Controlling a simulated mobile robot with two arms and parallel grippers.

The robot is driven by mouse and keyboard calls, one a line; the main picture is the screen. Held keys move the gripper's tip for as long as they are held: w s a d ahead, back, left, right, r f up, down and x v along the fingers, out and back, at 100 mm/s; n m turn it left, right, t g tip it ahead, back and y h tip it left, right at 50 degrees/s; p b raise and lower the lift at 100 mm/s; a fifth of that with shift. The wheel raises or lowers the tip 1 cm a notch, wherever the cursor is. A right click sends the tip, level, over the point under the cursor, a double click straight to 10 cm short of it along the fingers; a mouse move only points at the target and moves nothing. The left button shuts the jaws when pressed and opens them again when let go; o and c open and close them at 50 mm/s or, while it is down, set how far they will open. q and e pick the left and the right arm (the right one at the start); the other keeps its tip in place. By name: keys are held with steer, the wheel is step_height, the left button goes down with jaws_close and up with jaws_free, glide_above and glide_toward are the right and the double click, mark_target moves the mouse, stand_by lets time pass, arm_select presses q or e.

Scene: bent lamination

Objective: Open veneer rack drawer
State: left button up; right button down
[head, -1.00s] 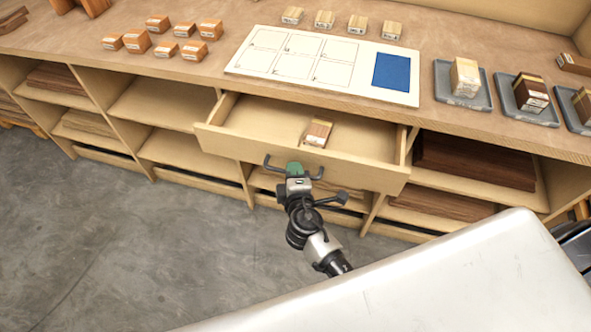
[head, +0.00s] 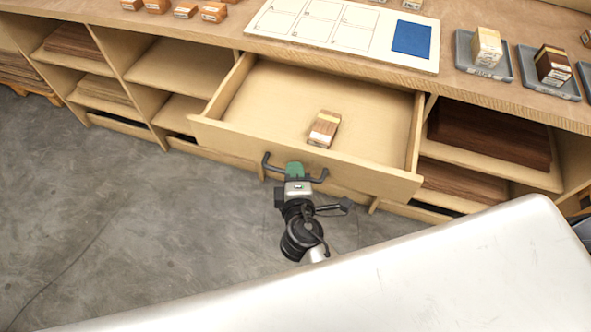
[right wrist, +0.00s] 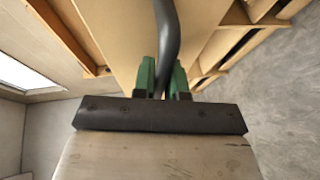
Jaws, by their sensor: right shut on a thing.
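The veneer rack drawer (head: 222,137) stands pulled out from under the worktop, with its inside open to view. A small wood block bundle (head: 324,129) lies in it, towards the front. A dark bar handle (head: 268,163) is on the drawer front. My right gripper (head: 295,170), with green fingers, is shut on this handle near its middle. In the right wrist view the handle (right wrist: 167,45) passes between the two green fingers (right wrist: 163,80). My left gripper is not in view.
The worktop above holds a white board (head: 340,40) with a blue patch, grey trays (head: 483,68) with blocks, and small orange blocks. Open shelves (head: 170,67) with stacked sheets flank the drawer. Grey floor (head: 100,200) is clear at the left.

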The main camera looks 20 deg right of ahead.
steer(key=c, duration=1.4)
jaws_free()
steer(key=shift+c, duration=0.2)
steer(key=shift+s, duration=0.1)
steer(key=b+v, duration=0.2)
steer(key=v, duration=0.8)
steer(key=shift+s, duration=0.3)
steer(key=shift+a, duration=0.1)
